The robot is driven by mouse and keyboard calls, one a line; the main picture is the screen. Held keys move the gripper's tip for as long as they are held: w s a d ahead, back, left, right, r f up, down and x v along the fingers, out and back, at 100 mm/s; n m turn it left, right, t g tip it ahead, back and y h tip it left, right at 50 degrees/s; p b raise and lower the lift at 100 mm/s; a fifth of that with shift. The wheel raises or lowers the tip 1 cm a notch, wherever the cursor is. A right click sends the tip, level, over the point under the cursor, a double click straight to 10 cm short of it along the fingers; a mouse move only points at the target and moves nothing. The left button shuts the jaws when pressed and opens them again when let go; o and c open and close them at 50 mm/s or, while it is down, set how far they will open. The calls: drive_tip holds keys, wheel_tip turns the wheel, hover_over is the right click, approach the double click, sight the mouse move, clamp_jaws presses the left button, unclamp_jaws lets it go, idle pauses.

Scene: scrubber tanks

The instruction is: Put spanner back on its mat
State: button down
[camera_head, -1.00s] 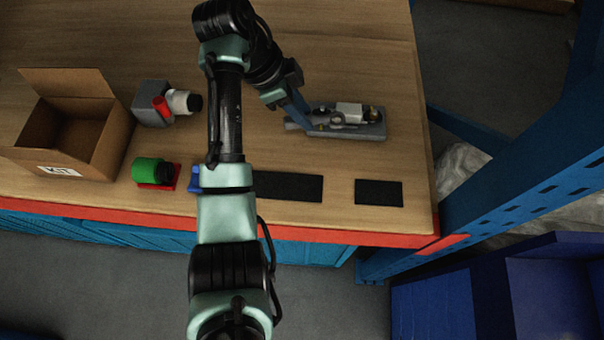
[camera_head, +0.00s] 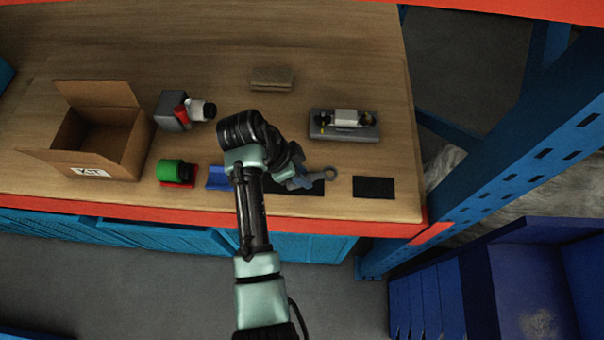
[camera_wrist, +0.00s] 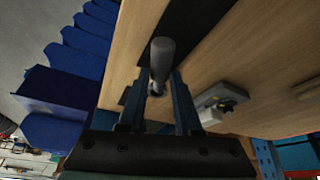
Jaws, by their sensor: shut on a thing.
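The grey spanner (camera_head: 329,173) is held in my gripper (camera_head: 300,182), with its ring end sticking out to the right in the head view. My gripper is over the long black mat (camera_head: 312,190) near the bench's front edge. In the wrist view, the spanner (camera_wrist: 162,58) stands out end-on between the two fingers of my gripper (camera_wrist: 168,95), above the black mat (camera_wrist: 200,25). My arm hides part of the mat and spanner. I cannot tell whether the spanner touches the mat.
A smaller black mat (camera_head: 373,187) lies to the right. A grey fixture (camera_head: 344,126) stands behind it. The open kit box (camera_head: 97,145), a grey block with red and white parts (camera_head: 172,110), a green cylinder (camera_head: 171,171) and a blue holder (camera_head: 217,178) are left.

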drive_tip(key=shift+f, duration=0.9)
drive_tip(key=shift+f, duration=0.15)
drive_tip(key=c, duration=0.6)
unclamp_jaws()
